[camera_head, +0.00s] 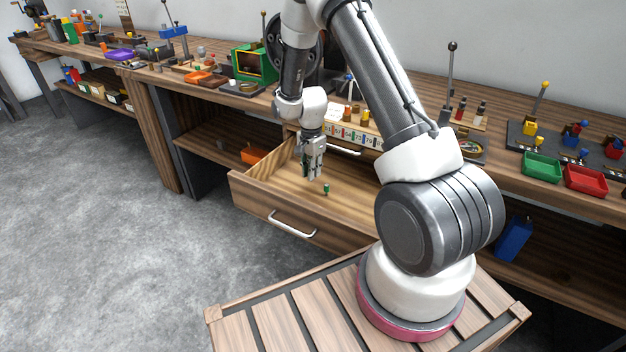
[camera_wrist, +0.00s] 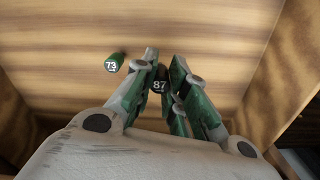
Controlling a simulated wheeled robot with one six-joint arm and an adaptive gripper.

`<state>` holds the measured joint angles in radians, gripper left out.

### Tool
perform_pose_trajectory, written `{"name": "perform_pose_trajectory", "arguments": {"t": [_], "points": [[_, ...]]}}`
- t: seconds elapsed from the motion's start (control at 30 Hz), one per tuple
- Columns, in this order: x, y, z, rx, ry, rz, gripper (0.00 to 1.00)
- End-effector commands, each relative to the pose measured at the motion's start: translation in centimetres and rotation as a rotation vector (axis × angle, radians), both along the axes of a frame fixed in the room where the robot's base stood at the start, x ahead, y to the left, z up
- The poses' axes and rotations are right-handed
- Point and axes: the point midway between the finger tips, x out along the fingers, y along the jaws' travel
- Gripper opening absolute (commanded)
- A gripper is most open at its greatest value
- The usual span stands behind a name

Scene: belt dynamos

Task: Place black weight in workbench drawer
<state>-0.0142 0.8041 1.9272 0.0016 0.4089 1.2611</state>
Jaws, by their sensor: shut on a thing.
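The workbench drawer (camera_head: 300,232) is pulled open, and its wooden floor also shows in the wrist view (camera_wrist: 220,60). My gripper (camera_head: 313,175) points down over the inside of the drawer. In the wrist view its green-padded fingers (camera_wrist: 163,78) are shut on the black weight (camera_wrist: 159,86), which bears the number 87. The gap between the weight and the drawer floor is hard to tell. A green weight (camera_head: 326,188) stands in the drawer to the right of my gripper; in the wrist view it shows at left with the number 73 (camera_wrist: 112,65).
The workbench top (camera_head: 510,178) carries a green box (camera_head: 254,63), a green tray (camera_head: 542,167), a red tray (camera_head: 586,180) and several levers. An orange bin (camera_head: 254,155) sits on the shelf behind the drawer's left side. Drawer walls surround my gripper; much of the drawer floor is bare.

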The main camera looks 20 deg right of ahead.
Motion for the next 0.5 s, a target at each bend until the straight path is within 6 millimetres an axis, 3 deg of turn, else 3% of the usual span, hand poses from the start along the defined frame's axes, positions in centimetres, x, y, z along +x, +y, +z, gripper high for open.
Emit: {"name": "perform_pose_trajectory", "arguments": {"t": [0.23,0.5], "points": [[-0.1,0.0,-3.4,0.000,0.003,0.001,0.00],[-0.1,0.0,-3.5,0.000,0.001,0.001,0.00]]}}
